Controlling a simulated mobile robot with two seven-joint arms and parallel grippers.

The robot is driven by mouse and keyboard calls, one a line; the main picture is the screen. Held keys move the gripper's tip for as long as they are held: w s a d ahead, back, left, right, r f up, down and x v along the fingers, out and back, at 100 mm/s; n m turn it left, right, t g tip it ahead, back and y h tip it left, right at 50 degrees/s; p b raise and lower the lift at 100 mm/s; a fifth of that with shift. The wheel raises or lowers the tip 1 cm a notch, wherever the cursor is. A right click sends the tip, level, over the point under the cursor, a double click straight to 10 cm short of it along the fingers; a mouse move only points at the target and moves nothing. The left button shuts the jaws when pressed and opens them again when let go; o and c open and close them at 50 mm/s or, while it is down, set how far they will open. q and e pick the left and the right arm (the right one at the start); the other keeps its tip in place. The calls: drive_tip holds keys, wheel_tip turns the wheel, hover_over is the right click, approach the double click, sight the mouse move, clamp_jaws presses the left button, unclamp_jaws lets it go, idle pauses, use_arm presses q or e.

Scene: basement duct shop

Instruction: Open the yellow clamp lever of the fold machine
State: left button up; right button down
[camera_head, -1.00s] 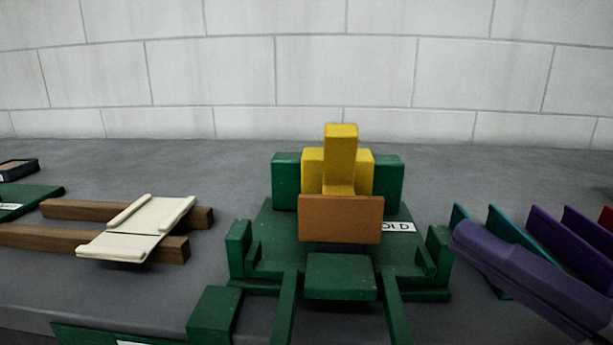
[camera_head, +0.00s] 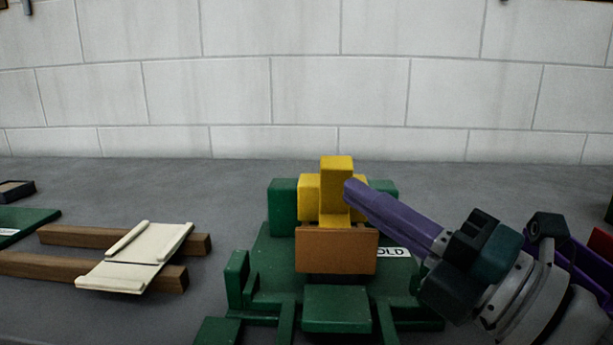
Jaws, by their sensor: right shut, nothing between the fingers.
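The green fold machine (camera_head: 265,250) stands in the middle of the bench in the head view. Its yellow clamp lever (camera_head: 337,177) stands upright at the back, above a brown block (camera_head: 336,251). My right gripper (camera_head: 350,188) comes in from the right with its purple fingers shut and empty. The fingertips overlap the right edge of the lever in this view; I cannot tell whether they touch it. The fingers hide part of the yellow base and the machine's right side. My left gripper is not in view.
A cream folded sheet (camera_head: 140,258) rests on two wooden bars (camera_head: 105,240) at the left. A green plate (camera_head: 22,225) and a dark box (camera_head: 16,190) lie at the far left. A pale block wall (camera_head: 300,80) stands behind the bench. The grey bench between bars and machine is clear.

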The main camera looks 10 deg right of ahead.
drive_tip(key=shift+w+d+r, duration=0.15)
drive_tip(key=shift+w+r, duration=0.05)
drive_tip(key=shift+w, duration=0.3)
drive_tip(key=shift+w+d+r, duration=0.15)
drive_tip(key=shift+w, duration=0.3)
